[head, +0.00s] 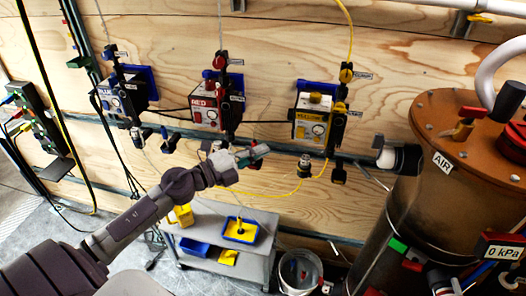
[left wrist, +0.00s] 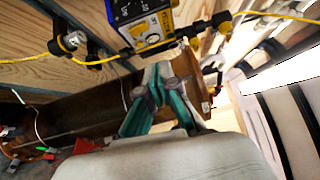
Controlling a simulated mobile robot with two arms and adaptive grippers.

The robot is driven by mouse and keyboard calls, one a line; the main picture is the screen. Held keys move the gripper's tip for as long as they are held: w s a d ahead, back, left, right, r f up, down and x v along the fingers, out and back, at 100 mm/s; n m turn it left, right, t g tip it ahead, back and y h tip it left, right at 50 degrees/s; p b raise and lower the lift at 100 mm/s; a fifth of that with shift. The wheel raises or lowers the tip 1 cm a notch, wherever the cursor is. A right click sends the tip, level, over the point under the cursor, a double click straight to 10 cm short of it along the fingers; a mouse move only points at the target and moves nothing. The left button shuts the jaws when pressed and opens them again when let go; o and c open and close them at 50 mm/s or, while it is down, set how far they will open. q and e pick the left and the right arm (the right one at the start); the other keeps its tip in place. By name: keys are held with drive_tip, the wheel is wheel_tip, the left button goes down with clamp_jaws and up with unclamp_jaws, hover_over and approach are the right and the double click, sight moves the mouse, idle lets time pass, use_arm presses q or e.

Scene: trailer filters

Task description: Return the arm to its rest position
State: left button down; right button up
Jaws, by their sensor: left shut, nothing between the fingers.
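My left arm (head: 140,215) reaches in from the lower left of the head view, stretched toward the plywood wall. Its gripper (head: 262,151) is shut and empty, in front of the wall and below the red and yellow boxes. In the left wrist view the green-padded fingers (left wrist: 158,72) come together at their tips with nothing between them. The yellow-labelled box (left wrist: 150,28) shows just beyond them in that view. My right gripper is in neither view.
The red box (head: 205,107), yellow box (head: 312,118) and blue box (head: 122,92) hang on the wall. A brown AIR tank (head: 400,215) stands at right. Below are a grey cart (head: 202,265) with blue and yellow trays, and a bucket (head: 300,270).

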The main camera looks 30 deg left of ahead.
use_arm(q)
drive_tip(key=shift+s+r, duration=0.1)
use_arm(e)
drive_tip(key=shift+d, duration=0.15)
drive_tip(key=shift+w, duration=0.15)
